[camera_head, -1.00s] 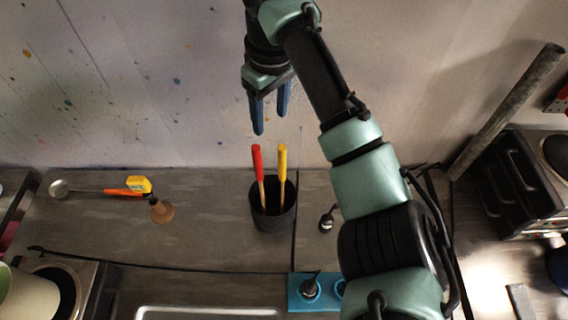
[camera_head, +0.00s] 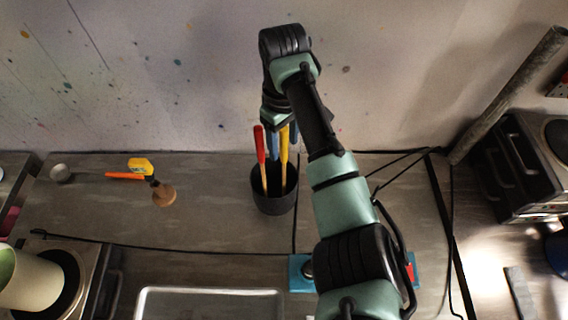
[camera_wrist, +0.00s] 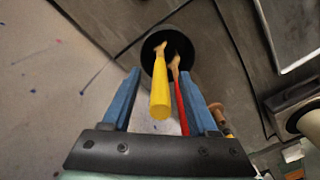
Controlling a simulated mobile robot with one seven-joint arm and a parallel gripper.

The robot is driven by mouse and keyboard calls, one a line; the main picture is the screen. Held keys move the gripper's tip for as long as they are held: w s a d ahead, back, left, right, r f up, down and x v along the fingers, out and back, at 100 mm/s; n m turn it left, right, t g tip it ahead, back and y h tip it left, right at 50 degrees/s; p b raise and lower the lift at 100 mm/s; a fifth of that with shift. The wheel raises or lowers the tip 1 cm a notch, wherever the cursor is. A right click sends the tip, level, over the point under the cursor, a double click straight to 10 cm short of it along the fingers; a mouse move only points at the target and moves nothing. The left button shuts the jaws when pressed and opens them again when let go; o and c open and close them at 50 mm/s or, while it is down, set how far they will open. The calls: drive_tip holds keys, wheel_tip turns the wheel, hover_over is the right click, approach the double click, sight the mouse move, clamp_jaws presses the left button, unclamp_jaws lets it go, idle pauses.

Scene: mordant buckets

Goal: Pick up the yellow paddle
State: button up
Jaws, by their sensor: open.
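The yellow paddle (camera_head: 284,147) stands handle-up in a dark round bucket (camera_head: 274,203), and a red paddle (camera_head: 260,146) stands to its left in the same bucket. My gripper (camera_head: 276,145) is open, fingers pointing down, at the height of the handles. In the wrist view the yellow handle (camera_wrist: 160,97) lies between the blue fingers of the gripper (camera_wrist: 166,85). The red handle (camera_wrist: 182,108) lies beside it, near the right finger. I cannot tell whether any finger touches a handle. The paddles' lower ends are inside the bucket.
A ladle (camera_head: 62,173) with an orange handle and a yellow-topped tool (camera_head: 141,166) lie to the left. A blue block (camera_head: 300,272) and a metal tray (camera_head: 210,303) are in front. The speckled wall (camera_head: 180,80) is close behind the bucket.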

drive_tip(key=shift+f, duration=0.6)
clamp_jaws()
drive_tip(key=shift+r, duration=0.1)
wheel_tip(320, 180, up, 10)
drive_tip(key=shift+f, duration=0.1)
idle(0.4)
wheel_tip(320, 180, up, 6)
drive_tip(key=p, duration=0.6)
